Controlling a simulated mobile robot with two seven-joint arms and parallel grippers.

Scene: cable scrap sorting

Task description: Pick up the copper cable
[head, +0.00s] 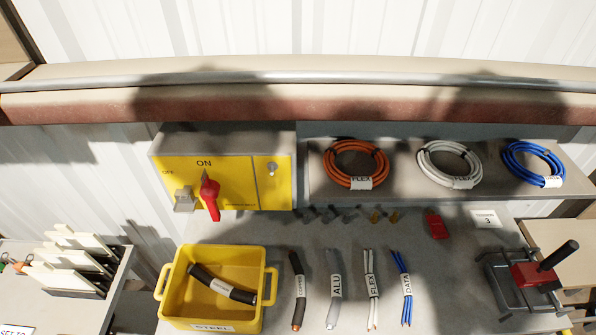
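A short black cable piece with a white label that seems to read COPPER (298,290) lies on the grey bench, just right of the yellow bin. Its lower end shows an orange-brown core. It lies nearly in line with the view, label in the middle. To its right lie a grey piece labelled ALU (335,287), a white piece labelled FLEX (372,288) and a blue piece labelled DATA (402,287). Neither of my grippers is in view.
The yellow bin (165,290), labelled STEEL, holds a thick black labelled cable (222,284). Behind stand a yellow switch box (225,180) with a red handle and a shelf with orange (355,160), white and blue coils. A red clamp device (535,272) stands at right.

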